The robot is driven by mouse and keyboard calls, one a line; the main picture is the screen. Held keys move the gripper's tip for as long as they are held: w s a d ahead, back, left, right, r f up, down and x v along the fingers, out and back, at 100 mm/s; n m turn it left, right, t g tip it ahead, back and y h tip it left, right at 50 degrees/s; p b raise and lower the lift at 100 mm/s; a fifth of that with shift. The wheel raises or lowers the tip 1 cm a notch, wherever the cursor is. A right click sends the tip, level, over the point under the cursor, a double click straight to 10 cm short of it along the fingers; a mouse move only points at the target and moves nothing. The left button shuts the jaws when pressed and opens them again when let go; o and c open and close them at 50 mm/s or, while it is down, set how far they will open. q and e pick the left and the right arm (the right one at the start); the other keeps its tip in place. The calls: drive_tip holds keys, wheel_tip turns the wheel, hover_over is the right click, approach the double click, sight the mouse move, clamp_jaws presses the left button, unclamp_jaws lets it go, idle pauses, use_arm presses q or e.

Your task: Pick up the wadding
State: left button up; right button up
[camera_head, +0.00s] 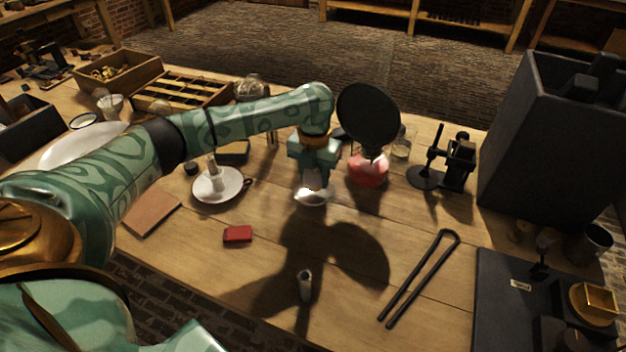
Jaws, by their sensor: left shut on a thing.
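The wadding (312,198) is a small white lump near the middle of the table in the head view. My left gripper (313,186) points down from above and is shut on it. The fingers hide its upper part. I cannot tell whether the wadding touches the table or hangs just above it. My right gripper does not show.
A white saucer (232,186) stands to the left and a round black disc (368,115) above a red-pink vessel (367,170) close right. Black tongs (420,278), a red block (237,234) and a small upright cylinder (305,286) lie nearer. A tall dark box (530,145) stands right.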

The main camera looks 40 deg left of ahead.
use_arm(q)
drive_tip(key=s+d+r+n+p, duration=0.4)
drive_tip(key=s+r+n+p, duration=0.6)
drive_tip(key=s, duration=0.5)
drive_tip(key=s+d+r+n, duration=0.2)
drive_tip(key=d+r+n, duration=0.2)
drive_tip(key=n, duration=0.7)
drive_tip(key=s+d+r+n+b, duration=0.1)
drive_tip(key=d+r+n, duration=0.4)
drive_tip(key=n, duration=0.7)
drive_tip(key=shift+s, duration=0.5)
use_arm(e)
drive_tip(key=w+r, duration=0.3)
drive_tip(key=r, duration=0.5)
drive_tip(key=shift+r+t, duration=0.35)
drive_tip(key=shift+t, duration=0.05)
use_arm(q)
drive_tip(key=shift+s+f, duration=0.1)
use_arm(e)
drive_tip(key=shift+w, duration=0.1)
